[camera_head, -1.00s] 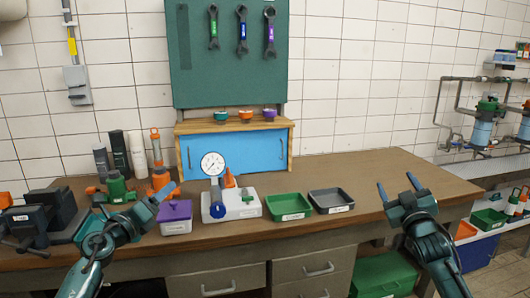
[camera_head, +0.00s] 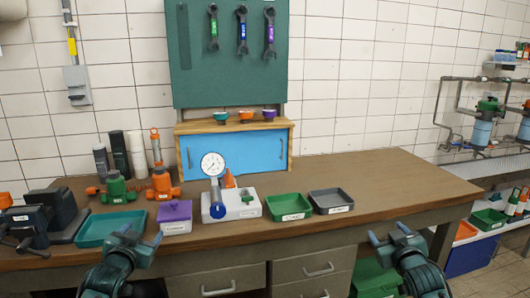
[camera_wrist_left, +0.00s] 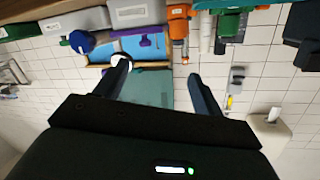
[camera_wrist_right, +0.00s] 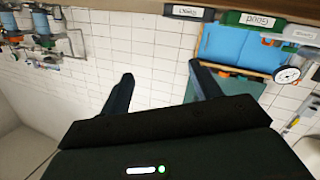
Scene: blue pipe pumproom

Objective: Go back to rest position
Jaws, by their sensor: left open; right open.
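My left gripper (camera_head: 139,238) is in front of the bench's front edge, below the teal tray and the purple box. Its fingers are apart and empty in the left wrist view (camera_wrist_left: 160,75). My right gripper (camera_head: 389,236) is in front of the bench's right part, near the front edge. Its fingers are apart and empty in the right wrist view (camera_wrist_right: 160,75). Neither gripper touches any object that I can see.
The wooden bench (camera_head: 390,172) holds a vise (camera_head: 45,215), teal tray (camera_head: 92,230), purple-lidded box (camera_head: 175,215), gauge stand (camera_head: 245,207), green tray (camera_head: 288,207) and grey tray (camera_head: 331,201). Green (camera_head: 117,188) and orange (camera_head: 161,184) pump parts stand behind. The bench's right part is clear.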

